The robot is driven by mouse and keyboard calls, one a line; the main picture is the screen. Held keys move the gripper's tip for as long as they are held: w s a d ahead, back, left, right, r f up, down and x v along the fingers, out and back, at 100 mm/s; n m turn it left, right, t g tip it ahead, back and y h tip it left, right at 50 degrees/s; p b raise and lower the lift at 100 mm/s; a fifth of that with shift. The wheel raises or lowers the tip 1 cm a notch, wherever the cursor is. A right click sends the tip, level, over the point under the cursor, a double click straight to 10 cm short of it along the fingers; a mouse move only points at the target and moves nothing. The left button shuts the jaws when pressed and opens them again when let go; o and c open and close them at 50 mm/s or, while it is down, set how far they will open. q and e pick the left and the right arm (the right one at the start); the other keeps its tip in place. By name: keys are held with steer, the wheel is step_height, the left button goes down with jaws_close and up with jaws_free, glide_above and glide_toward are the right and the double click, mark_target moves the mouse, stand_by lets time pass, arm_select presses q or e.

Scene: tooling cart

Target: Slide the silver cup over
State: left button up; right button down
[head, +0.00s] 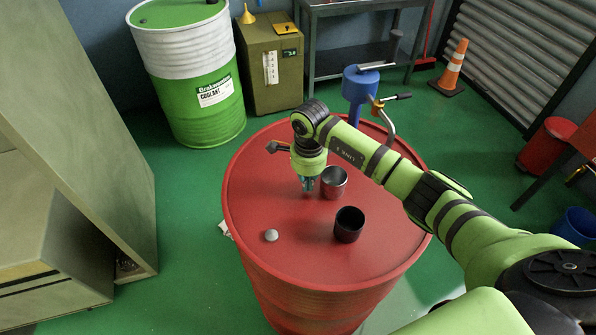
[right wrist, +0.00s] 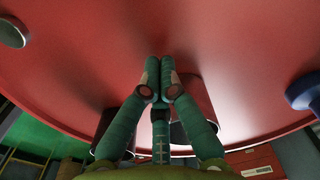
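The silver cup (head: 335,183) stands upright on the red drum top (head: 300,262). My right gripper (head: 308,186) points down just left of the cup in the head view. In the right wrist view its green fingers (right wrist: 159,68) are together with nothing seen between them. The silver cup (right wrist: 200,112) also shows there, partly hidden behind a finger. I cannot tell whether finger and cup touch. My left gripper is not in view.
A black cup (head: 349,226) stands in front of the silver cup. A small grey round object (head: 271,235) lies at front left. A blue pump (head: 359,88) and a tap (head: 386,113) are at the back. The drum's left side is mostly clear.

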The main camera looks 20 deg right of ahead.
mark_target(345, 178)
steer(key=shift+s+d, duration=0.2)
steer(key=shift+d, duration=0.45)
steer(key=shift+d, duration=0.25)
steer(key=d+b, duration=0.1)
steer(key=d, duration=0.1)
steer(key=s+d+b, duration=0.1)
steer(key=d, duration=0.2)
steer(key=d+b, duration=0.1)
steer(key=d, duration=0.2)
steer(key=shift+s+f, duration=0.2)
steer(key=shift+s, duration=0.1)
steer(key=shift+s+d+r+b, duration=0.15)
steer(key=shift+d+b, duration=0.2)
steer(key=shift+d, duration=0.1)
steer(key=shift+a, duration=0.15)
